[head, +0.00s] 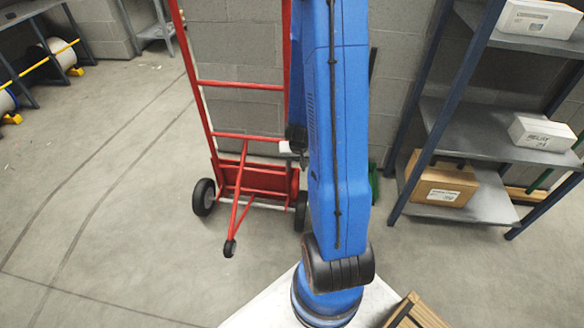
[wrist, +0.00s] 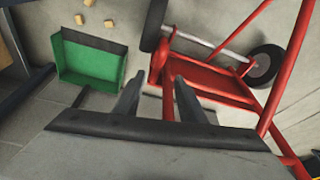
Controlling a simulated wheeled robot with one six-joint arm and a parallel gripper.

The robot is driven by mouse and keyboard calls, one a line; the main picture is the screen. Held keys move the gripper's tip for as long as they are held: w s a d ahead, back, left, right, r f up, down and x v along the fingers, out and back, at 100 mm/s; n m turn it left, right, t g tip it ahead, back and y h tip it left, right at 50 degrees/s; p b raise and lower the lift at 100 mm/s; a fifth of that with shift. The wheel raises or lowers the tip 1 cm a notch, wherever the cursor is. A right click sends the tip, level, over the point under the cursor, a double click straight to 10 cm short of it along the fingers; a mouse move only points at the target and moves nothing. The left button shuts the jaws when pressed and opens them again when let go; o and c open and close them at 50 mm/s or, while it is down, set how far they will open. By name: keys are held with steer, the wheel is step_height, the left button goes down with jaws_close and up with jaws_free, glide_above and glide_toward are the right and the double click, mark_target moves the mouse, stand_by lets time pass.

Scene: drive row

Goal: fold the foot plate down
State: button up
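A red hand truck (head: 240,137) stands upright by the grey block wall. Its red foot plate (head: 258,180) appears folded up against the lower frame, between two black wheels, partly behind the red support legs. In the wrist view the plate (wrist: 215,82) lies just right of my fingers. My gripper (wrist: 159,82) is open, its two dark fingers apart. A thin red bar (wrist: 168,103) shows between them; I cannot tell whether they touch it. In the head view my blue arm hides most of the gripper.
A small caster (head: 230,248) ends the truck's red legs. A green dustpan-like thing (wrist: 90,62) lies near small tan blocks (wrist: 88,3). A shelf rack (head: 470,140) with boxes stands right. A wooden crate (head: 415,312) is near my base. Floor left of the truck is clear.

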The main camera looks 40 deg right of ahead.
stand_by(0.6)
steer(key=s+a+r+n+t+y, duration=0.1)
steer(key=a+r+n, duration=0.1)
steer(key=a+r, duration=0.75)
steer(key=a+r+n+t+y, duration=0.15)
steer(key=a+r, duration=0.45)
steer(key=r, duration=0.6)
steer(key=s+a+r+n, duration=0.2)
steer(key=s+a+r, duration=0.2)
steer(key=s+r, duration=0.2)
steer(key=s+a+r+n, duration=0.2)
steer(key=s+r, duration=0.5)
steer(key=s, duration=0.4)
steer(key=shift+a+h, duration=0.45)
steer(key=shift+a, duration=0.4)
